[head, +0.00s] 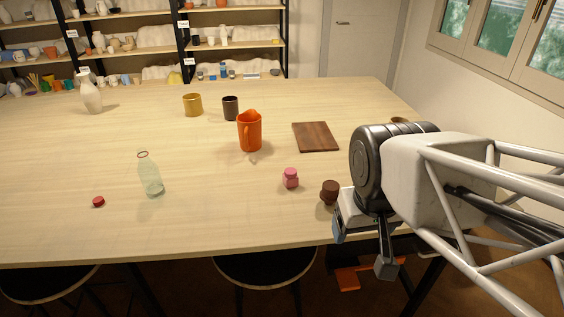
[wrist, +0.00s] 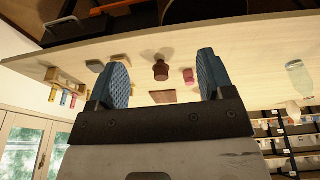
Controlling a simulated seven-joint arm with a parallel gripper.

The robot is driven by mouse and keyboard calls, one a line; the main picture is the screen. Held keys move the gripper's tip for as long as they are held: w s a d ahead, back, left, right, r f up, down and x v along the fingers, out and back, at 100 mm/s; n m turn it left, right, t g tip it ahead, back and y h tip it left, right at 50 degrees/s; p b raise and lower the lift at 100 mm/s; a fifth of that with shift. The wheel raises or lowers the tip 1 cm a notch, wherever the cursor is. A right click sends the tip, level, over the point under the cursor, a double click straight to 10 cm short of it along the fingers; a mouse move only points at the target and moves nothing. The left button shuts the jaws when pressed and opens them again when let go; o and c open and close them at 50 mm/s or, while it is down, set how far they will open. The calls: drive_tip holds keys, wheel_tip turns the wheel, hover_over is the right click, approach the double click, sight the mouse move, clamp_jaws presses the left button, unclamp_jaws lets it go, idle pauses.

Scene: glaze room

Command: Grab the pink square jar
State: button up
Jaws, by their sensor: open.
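The pink square jar (head: 290,178) stands upright on the table, right of centre in the head view. In the wrist view the pink jar (wrist: 189,76) shows between the fingers, close to the right one and farther off. My gripper (head: 363,250) is open and empty at the table's front edge, to the right of the jar and nearer the camera. Its two blue-padded fingers (wrist: 163,55) are spread wide in the wrist view. A dark brown jar (head: 329,191) stands between the pink jar and my gripper.
An orange mug (head: 250,131) and a wooden board (head: 316,137) lie behind the pink jar. A glass bottle (head: 151,174) and a red cap (head: 98,202) are to the left. Yellow (head: 193,104) and dark (head: 231,108) cups stand farther back.

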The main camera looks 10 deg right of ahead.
drive_tip(key=w+d+f+n+t+h, duration=0.15)
drive_tip(key=w+n+t, duration=0.45)
drive_tip(key=w+n, duration=1.25)
drive_tip(key=w+a+f+n+t+y, duration=0.2)
drive_tip(key=w+n, duration=0.4)
drive_tip(key=n, duration=0.4)
drive_tip(key=w+a+f+n+t+y, duration=0.2)
drive_tip(key=w+a+f+n, duration=0.2)
drive_tip(key=w+n, duration=0.3)
drive_tip(key=shift+f+n+y, duration=0.15)
drive_tip(key=shift+n+y, duration=0.2)
drive_tip(key=shift+n, duration=1.1)
approach(293, 178)
drive_tip(key=x, duration=0.5)
drive_tip(key=shift+w+f, duration=0.15)
drive_tip(key=shift+f, duration=0.05)
drive_tip(key=shift+x, duration=0.8)
drive_tip(key=shift+a, duration=0.1)
